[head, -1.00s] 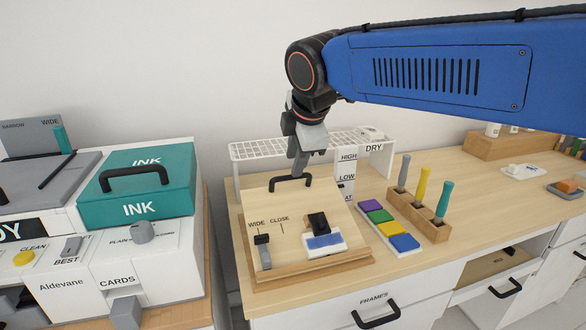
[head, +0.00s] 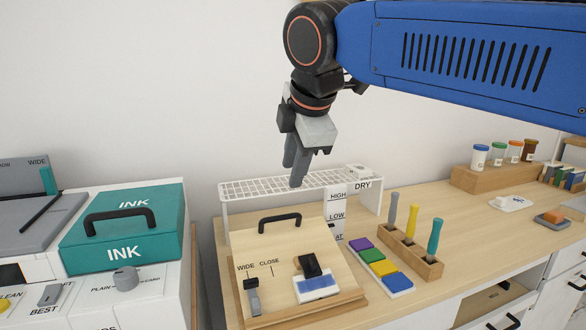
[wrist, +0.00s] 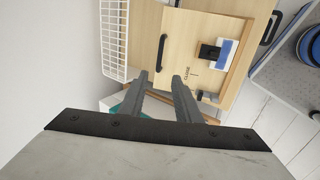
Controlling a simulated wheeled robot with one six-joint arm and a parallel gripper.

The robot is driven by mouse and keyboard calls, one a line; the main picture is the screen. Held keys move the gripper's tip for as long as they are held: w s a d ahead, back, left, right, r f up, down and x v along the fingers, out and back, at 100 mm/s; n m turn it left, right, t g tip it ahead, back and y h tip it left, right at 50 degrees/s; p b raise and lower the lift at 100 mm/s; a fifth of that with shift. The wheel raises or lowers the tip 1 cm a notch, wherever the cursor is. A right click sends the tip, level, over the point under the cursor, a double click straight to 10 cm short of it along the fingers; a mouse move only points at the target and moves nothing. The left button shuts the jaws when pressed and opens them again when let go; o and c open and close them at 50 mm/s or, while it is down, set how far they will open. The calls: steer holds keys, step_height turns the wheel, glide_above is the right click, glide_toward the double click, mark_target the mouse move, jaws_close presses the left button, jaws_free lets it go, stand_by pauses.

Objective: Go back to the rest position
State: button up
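My gripper (head: 296,168) hangs in the air above the wooden board with the black handle (head: 280,222), in front of the white wire rack (head: 240,189). In the wrist view my gripper (wrist: 163,80) has its two fingers apart with nothing between them. In that view the wooden board (wrist: 202,28) lies beyond the fingertips, and its black handle (wrist: 162,52) shows between and ahead of them. The handle is apart from the fingers. My blue arm reaches in from the upper right in the head view.
A teal INK box (head: 123,235) stands on the machine at left. A pad strip (head: 379,267) and a wooden block with upright tools (head: 411,246) sit right of the board. Jars (head: 498,152) stand at the back right. The air above the desk is free.

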steer(key=s+d+f+m, duration=0.5)
steer(key=d+f+m, duration=0.2)
steer(key=d+f, duration=0.1)
steer(key=s+d+f+m+h, duration=0.1)
steer(key=s+d+f+m, duration=0.5)
steer(key=d+f, duration=0.3)
steer(key=s+d+f+m+g, duration=0.1)
steer(key=s+d+f+m, duration=0.5)
steer(key=f, duration=0.6)
steer(key=d+m, duration=0.2)
steer(key=d, duration=0.1)
steer(key=shift+f+h, duration=0.15)
steer(key=shift+h, duration=0.25)
